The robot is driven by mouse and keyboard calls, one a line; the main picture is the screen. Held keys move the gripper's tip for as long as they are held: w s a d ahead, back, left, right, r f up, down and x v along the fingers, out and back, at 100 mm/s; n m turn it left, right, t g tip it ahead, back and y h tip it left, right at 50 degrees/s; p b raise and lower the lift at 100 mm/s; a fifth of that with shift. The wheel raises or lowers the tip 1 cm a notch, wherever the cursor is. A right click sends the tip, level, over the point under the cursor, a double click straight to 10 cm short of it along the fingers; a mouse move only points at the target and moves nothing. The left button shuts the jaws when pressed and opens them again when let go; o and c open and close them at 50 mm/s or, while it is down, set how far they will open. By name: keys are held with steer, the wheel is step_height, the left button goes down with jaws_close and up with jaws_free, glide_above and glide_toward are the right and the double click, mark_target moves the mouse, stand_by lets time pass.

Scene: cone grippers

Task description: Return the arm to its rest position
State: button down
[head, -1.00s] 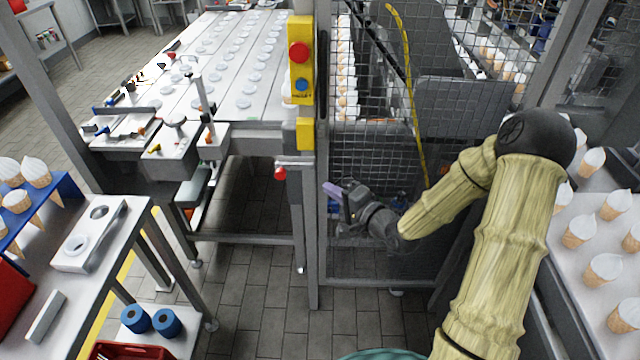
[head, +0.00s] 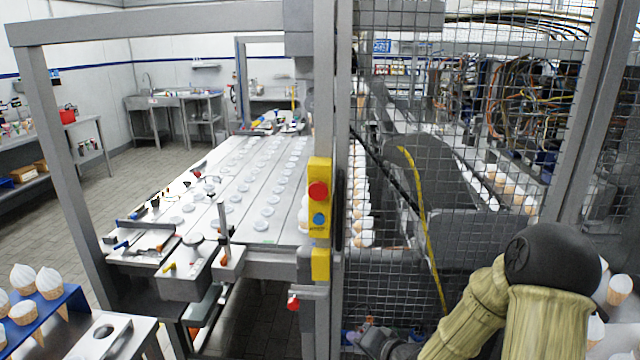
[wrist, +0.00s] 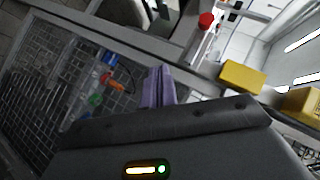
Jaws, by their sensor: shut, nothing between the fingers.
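My gripper shows in the wrist view (wrist: 158,86), its purple fingers pressed together with nothing between them.
A yellow control box (head: 319,198) with a red button sits on the post beside the mesh. A conveyor table (head: 245,185) with white discs stands left of it. Cones stand in a blue rack (head: 62,310) at lower left. More cones (head: 619,288) are at lower right.

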steer(key=s+d+r+n+g+h+p, duration=0.2)
steer(key=s+r, duration=0.3)
steer(key=s, duration=0.4)
steer(key=s+d+r+n+g+h+p, duration=0.2)
steer(key=s+d+r+n+g+h, duration=0.1)
steer(key=s, duration=0.6)
step_height(320, 180, up, 3)
steer(key=d+g+h, duration=0.1)
steer(key=g+h, duration=0.1)
steer(key=shift+s+d+f+n+g+p, duration=0.15)
steer(key=shift+s+n+g+p, duration=0.15)
steer(key=shift+n+p, duration=0.1)
steer(key=shift+w, duration=0.1)
